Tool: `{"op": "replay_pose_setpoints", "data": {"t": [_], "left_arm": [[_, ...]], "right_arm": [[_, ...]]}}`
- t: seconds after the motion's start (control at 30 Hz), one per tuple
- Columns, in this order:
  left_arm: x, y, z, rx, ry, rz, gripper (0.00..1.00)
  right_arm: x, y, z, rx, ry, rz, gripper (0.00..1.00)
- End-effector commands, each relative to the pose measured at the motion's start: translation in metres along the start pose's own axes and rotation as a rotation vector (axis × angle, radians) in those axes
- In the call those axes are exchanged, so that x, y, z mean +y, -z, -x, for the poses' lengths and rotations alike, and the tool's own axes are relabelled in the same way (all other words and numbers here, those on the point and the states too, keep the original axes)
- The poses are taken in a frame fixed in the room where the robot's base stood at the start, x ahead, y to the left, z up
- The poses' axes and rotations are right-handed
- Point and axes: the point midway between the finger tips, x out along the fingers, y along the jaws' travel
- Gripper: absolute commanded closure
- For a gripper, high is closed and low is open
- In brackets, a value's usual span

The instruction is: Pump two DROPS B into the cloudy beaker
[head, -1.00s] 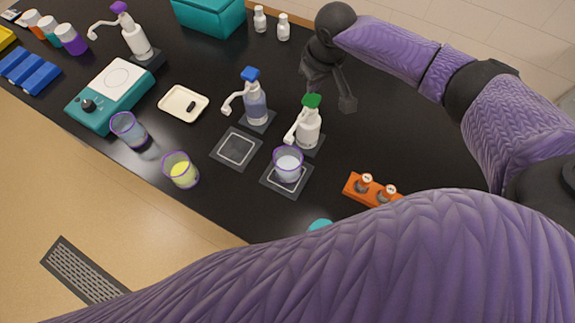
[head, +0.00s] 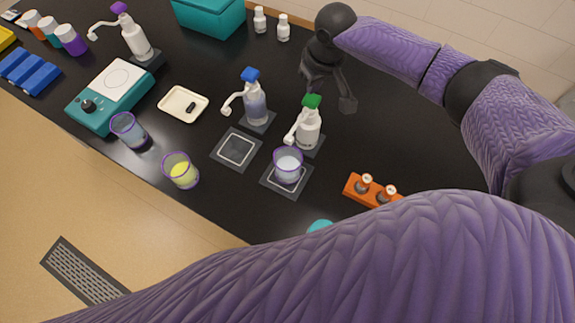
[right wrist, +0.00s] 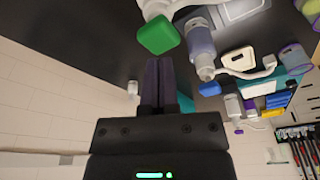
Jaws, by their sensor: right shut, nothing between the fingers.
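A white pump bottle with a green head (head: 308,128) stands on a dark pad, its spout over a purple-rimmed beaker of pale, cloudy liquid (head: 288,166). Left of it is a bottle of bluish liquid with a blue pump head (head: 252,98). I cannot read which bottle is DROPS B. My right gripper (head: 346,103) is shut and empty, above the bench behind and right of the green head. In the right wrist view its closed fingers (right wrist: 158,66) lie just below the green head (right wrist: 158,34), apart from it. My left gripper is out of view.
An empty framed pad (head: 235,148) lies before the blue-headed bottle. A yellow beaker (head: 181,171), a bluish beaker (head: 128,131), a white tray (head: 183,104) and a teal stirrer (head: 109,98) stand left. An orange vial rack (head: 372,191) is at right. My purple arm hides the front right.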

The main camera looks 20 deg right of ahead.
Motion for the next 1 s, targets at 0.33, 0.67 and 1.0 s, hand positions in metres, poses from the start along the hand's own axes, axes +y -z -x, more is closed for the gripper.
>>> {"op": "replay_pose_setpoints", "data": {"t": [0.33, 0.67, 1.0], "left_arm": [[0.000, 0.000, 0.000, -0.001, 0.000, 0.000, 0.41], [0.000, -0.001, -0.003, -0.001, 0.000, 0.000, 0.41], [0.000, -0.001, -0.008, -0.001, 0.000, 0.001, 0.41]], "right_arm": [[0.000, 0.000, 0.000, 0.000, 0.000, 0.000, 1.00], [0.000, -0.001, -0.005, -0.001, 0.001, 0.000, 1.00], [0.000, -0.004, -0.017, -0.001, -0.001, 0.000, 1.00]]}}
